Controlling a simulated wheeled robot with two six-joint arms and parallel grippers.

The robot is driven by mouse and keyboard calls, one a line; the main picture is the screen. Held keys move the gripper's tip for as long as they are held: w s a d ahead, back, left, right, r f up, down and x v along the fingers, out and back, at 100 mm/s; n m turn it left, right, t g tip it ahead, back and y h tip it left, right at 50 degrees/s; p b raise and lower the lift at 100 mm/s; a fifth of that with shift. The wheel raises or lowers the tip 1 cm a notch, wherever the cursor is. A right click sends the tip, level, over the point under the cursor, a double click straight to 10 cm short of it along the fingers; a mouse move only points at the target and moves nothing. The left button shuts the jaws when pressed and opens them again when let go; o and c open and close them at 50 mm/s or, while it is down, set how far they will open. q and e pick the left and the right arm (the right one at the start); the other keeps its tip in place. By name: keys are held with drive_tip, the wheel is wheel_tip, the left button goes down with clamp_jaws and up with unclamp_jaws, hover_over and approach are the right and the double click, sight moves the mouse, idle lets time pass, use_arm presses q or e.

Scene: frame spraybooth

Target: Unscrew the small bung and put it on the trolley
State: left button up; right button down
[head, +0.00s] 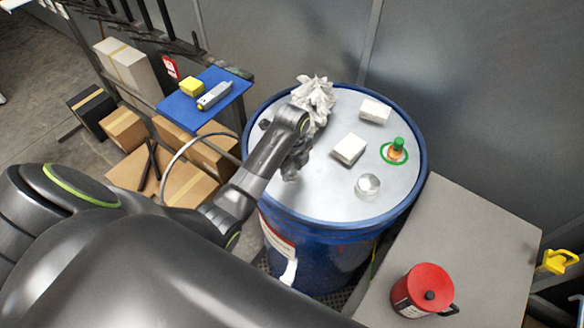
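A blue drum (318,218) with a pale metal top stands in the middle of the head view. On its top at the right, a small orange fitting with a green cap (397,149) stands upright inside a green ring. A shiny round metal piece (367,186) sits nearer the front of the top. I cannot tell for sure which fitting is the small bung. My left gripper (291,172) is over the left part of the drum top, pointing down, apart from the green-capped fitting. Its fingers are dark and partly hidden by my arm. My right gripper is out of view.
A crumpled whitish rag (316,95) and two white blocks (349,149) (375,110) lie on the drum top. A grey flat surface (480,240), possibly the trolley, stands at the right and carries a red can (423,289). A blue shelf (203,96) and cardboard boxes (124,129) are at the left.

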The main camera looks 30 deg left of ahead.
use_arm(q)
drive_tip(key=m, duration=1.2)
drive_tip(key=shift+m, duration=0.4)
drive_tip(key=shift+c, duration=0.3)
drive_tip(key=c, duration=0.6)
drive_tip(key=shift+n, duration=2.4)
drive_tip(key=shift+n, duration=0.3)
drive_tip(key=n, duration=0.4)
